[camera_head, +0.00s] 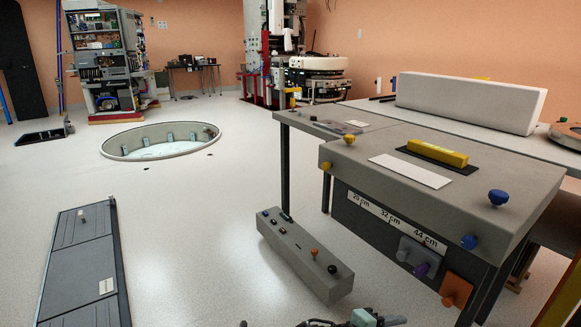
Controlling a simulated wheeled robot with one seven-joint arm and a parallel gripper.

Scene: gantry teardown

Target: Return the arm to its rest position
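At the bottom edge of the head view, a small part of what looks like my arm's end, my gripper (362,318), shows as a grey-green block with dark parts and cables. The rest is cut off by the frame. I cannot see its fingertips or whether it holds anything. It shows below the long grey box in the picture, with floor between them.
A grey bench (450,185) with coloured knobs and a yellow block (437,152) stands at right. A long grey box (305,258) with small knobs is left of it. A dark panel (82,268) lies at left. A round floor opening (160,141) is beyond; open floor lies between.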

